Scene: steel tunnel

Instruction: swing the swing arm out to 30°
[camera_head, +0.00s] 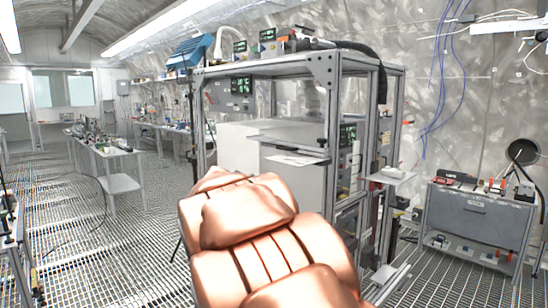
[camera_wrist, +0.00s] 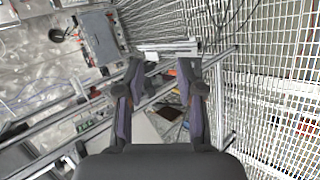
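I cannot clearly pick out the swing arm in either view. In the head view, an aluminium-profile rack (camera_head: 333,110) stands in the middle. A flat grey plate (camera_head: 288,145) sticks out of its front, and a small light shelf (camera_head: 392,178) juts from its right side. In the wrist view, my gripper (camera_wrist: 162,66) has its two dark fingers spread apart with nothing between them. Aluminium bars (camera_wrist: 168,46) run just beyond the fingertips, apparently without contact. My copper-coloured arm hides the lower part of the rack in the head view, and my gripper is hidden there.
A grey cart (camera_head: 478,210) with items on top stands at the right; its cabinet also shows in the wrist view (camera_wrist: 101,42). Long tables (camera_head: 118,160) stand at the left. Grated floor (camera_head: 110,250) is open between the tables and the rack. A round dark object (camera_head: 522,152) stands behind the cart.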

